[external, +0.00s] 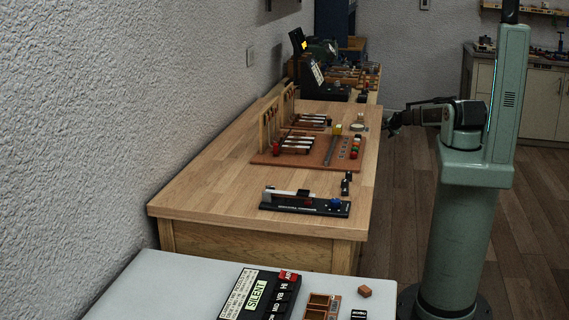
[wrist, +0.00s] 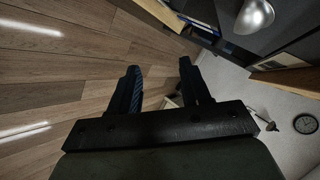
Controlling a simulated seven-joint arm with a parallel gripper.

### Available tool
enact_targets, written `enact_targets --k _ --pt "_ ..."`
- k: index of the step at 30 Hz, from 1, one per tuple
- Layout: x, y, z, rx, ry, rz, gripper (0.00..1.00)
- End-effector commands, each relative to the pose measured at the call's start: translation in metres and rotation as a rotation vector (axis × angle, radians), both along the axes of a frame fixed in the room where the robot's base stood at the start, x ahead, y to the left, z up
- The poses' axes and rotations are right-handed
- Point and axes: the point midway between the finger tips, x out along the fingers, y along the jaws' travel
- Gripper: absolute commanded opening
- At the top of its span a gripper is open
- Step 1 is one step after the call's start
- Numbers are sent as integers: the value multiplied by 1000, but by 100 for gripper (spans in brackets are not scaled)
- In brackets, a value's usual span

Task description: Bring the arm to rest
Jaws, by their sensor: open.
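My gripper (external: 391,124) is at the end of my green arm, just off the right edge of the wooden workbench (external: 205,190) in the external view. It is small and dark there. In the wrist view my gripper (wrist: 158,82) shows two dark fingers spread apart with nothing between them. Beyond the fingers are wood floor and, at the right, a pale wall.
A reddish board (external: 262,160) with piano keys and small parts lies on the workbench. A black fixture (external: 300,207) sits near its front edge. A grey table (external: 180,288) holds a "SILENT" device (external: 258,295).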

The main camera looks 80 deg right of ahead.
Motion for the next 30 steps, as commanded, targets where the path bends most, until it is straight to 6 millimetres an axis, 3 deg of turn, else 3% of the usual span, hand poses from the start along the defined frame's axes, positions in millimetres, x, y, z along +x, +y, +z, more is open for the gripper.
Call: enact_targets --k 1,6,15,20,21,24,30 --pt "2 25 -25 76 12 -1 47" --pt "1 103 -95 323 63 -22 47" --pt "-18 245 -181 717 193 -87 47" --pt "-34 325 -209 908 289 -133 47" --pt "-36 349 -214 956 319 -144 47" --pt "-36 406 -220 1052 397 -169 47" --pt "-31 492 -220 1141 528 -206 47"
